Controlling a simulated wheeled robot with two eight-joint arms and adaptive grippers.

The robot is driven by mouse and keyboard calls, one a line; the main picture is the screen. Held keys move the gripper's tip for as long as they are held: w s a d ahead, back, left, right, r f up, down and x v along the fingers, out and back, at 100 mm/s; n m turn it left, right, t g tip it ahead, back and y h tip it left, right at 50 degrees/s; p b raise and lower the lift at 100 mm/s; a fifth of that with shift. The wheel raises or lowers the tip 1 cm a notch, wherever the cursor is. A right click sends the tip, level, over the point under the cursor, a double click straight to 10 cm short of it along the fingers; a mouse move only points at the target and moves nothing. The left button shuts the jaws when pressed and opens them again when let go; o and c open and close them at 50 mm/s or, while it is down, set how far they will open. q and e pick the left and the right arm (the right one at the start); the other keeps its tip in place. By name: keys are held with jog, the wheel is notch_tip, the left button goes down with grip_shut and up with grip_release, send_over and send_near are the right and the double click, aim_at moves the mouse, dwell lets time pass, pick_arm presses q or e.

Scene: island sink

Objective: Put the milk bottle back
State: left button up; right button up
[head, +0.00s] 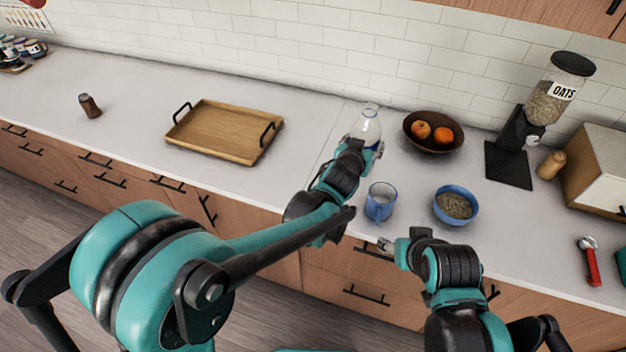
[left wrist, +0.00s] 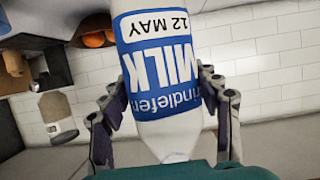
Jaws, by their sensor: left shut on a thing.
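The milk bottle (head: 368,124) is clear and white with a blue label, and stands at the back of the counter in the head view. In the left wrist view the bottle (left wrist: 160,75) fills the middle, with "MILK" and "12 MAY" on its label. My left gripper (head: 365,148) is shut on it, with a finger on each side in the left wrist view (left wrist: 165,110). The gripper and wrist hide the bottle's lower part in the head view, so I cannot tell if it touches the counter. My right gripper (head: 386,244) is by the counter's front edge; its fingers are too small to read.
A blue glass mug (head: 380,202) and a blue bowl of grain (head: 456,204) stand near my grippers. A brown fruit bowl (head: 408,131) is right of the bottle. A wooden tray (head: 222,133) lies to the left. An oats dispenser (head: 548,100) stands at right.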

pick_arm(q)
jog(key=shift+w+a+f+b, duration=0.15)
jog(key=shift+a+f+b, duration=1.05)
jog(key=shift+a+f, duration=1.6)
jog(key=shift+w+a+f+b, duration=0.15)
jog(key=shift+a+f+b, duration=1.05)
jog(key=shift+a+f, duration=1.5)
jog(key=shift+r, duration=0.15)
jog(key=shift+f, duration=0.2)
jog(key=o, duration=1.2)
jog(key=shift+c, duration=0.2)
